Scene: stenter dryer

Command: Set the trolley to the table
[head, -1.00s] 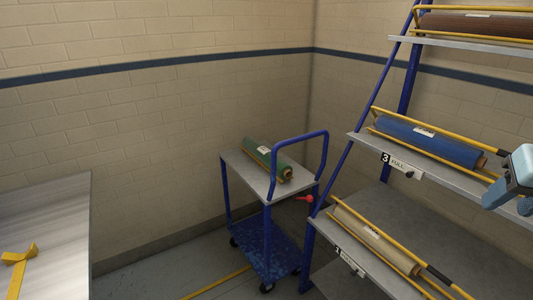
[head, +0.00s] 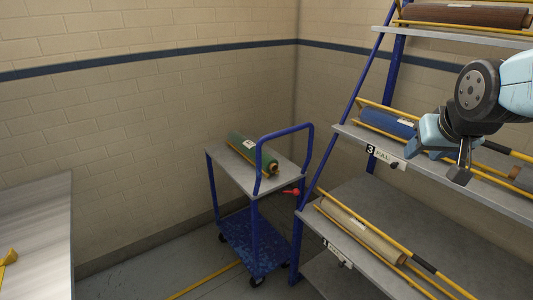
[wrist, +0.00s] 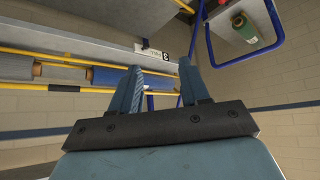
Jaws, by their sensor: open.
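The trolley (head: 237,181) stands in the corner by the back wall, with a grey top, blue frame, blue lower shelf and a blue looped push handle (head: 311,140). A green roll (head: 252,153) lies on its top. A red knob (head: 291,191) shows beside the handle. The trolley top also shows at the upper right of the wrist view (wrist: 226,22). A metal-topped table (head: 36,225) is at the lower left, apart from the trolley. My gripper (head: 440,153) is open and empty in front of the rack's middle shelf, right of the trolley. In the wrist view its two fingers stand apart.
A blue-framed rack (head: 390,85) fills the right side, close to the trolley. Its shelves hold a brown roll (head: 465,14), a blue roll (head: 388,122) and a beige roll (head: 360,230) between yellow rails. A yellow line (head: 205,281) marks the floor between table and trolley.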

